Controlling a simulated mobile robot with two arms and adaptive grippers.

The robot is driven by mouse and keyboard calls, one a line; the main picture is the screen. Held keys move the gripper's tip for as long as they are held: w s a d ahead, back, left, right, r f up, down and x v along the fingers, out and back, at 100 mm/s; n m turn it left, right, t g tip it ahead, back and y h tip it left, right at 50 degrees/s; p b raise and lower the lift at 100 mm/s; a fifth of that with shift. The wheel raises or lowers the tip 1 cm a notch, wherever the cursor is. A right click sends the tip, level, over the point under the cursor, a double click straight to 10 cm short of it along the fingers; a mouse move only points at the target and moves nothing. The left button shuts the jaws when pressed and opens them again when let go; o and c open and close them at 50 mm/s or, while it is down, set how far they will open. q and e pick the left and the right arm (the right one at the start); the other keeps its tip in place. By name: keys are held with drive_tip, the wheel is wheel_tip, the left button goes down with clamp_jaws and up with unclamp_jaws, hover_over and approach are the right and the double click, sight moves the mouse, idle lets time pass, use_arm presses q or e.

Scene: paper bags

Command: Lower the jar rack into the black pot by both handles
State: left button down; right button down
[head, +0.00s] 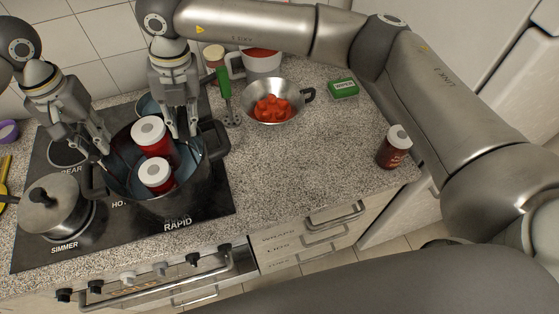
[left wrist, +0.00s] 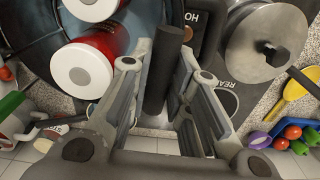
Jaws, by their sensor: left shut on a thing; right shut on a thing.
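The large black pot (head: 190,203) stands on the dark hob. Two red jars with white lids, a rear one (head: 150,131) and a front one (head: 155,172), are upright inside it; they also show in the left wrist view. The jar rack's frame is mostly hidden by jars, grippers and pot wall. My left gripper (head: 103,150) is at the pot's left rim, shut on a dark cylindrical handle (left wrist: 165,70), seen between its fingers in the left wrist view. My right gripper (head: 182,133) points down at the pot's back right, shut on the rack's other handle, which its fingers hide.
A lidded saucepan (head: 52,207) stands left of the pot. A metal pan of tomatoes (head: 270,117), a green-handled utensil (head: 225,90), a green box (head: 343,89) and a separate jar (head: 395,147) are on the counter (head: 310,165), whose middle is clear.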

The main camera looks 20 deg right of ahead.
use_arm(q)
drive_tip(key=shift+f, duration=0.65)
use_arm(e)
drive_tip(key=shift+f, duration=0.65)
use_arm(q)
drive_tip(key=shift+s+f, duration=0.1)
drive_tip(key=shift+f, duration=0.15)
use_arm(e)
drive_tip(key=shift+s+f, duration=0.1)
drive_tip(key=shift+f, duration=0.15)
use_arm(q)
drive_tip(key=c, duration=1.9)
unclamp_jaws()
use_arm(e)
drive_tip(key=c, duration=1.9)
unclamp_jaws()
use_arm(q)
clamp_jaws()
use_arm(e)
clamp_jaws()
use_arm(q)
drive_tip(key=shift+c, duration=0.5)
unclamp_jaws()
use_arm(e)
drive_tip(key=shift+c, duration=0.5)
unclamp_jaws()
use_arm(q)
drive_tip(key=shift+o, duration=0.6)
use_arm(e)
drive_tip(key=shift+o, duration=0.6)
